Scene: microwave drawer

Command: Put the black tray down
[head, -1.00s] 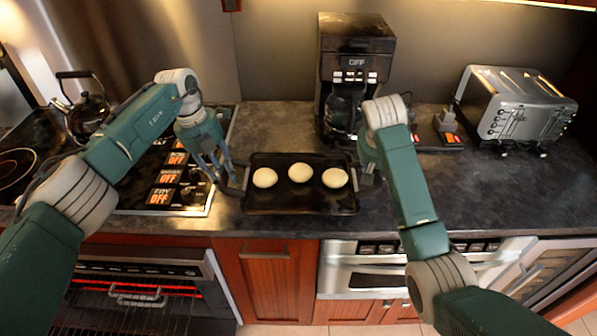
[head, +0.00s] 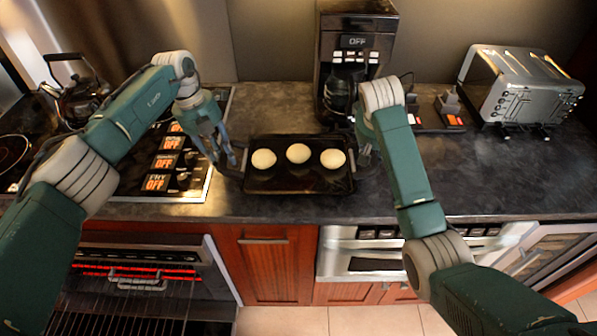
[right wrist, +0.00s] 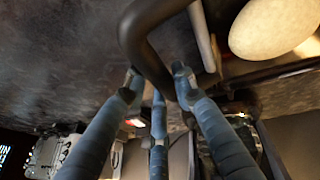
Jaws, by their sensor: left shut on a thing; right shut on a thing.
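The black tray (head: 300,180) is at the middle of the dark countertop in the head view, with three pale round buns (head: 298,153) in a row on it. It looks level; I cannot tell whether its underside touches the counter. My left gripper (head: 232,165) is shut on the tray's left handle. My right gripper (head: 364,163) is at the tray's right end, partly hidden by its own arm. In the right wrist view its blue fingers (right wrist: 158,90) close around the black curved tray handle (right wrist: 150,35), with one bun (right wrist: 272,25) near.
A coffee maker (head: 352,60) stands behind the tray to the right. A toaster (head: 520,85) is farther right. A cooktop (head: 165,170) and kettle (head: 75,90) are on the left. An oven (head: 140,270) with glowing red elements is below left. Counter right of the tray (head: 480,185) is clear.

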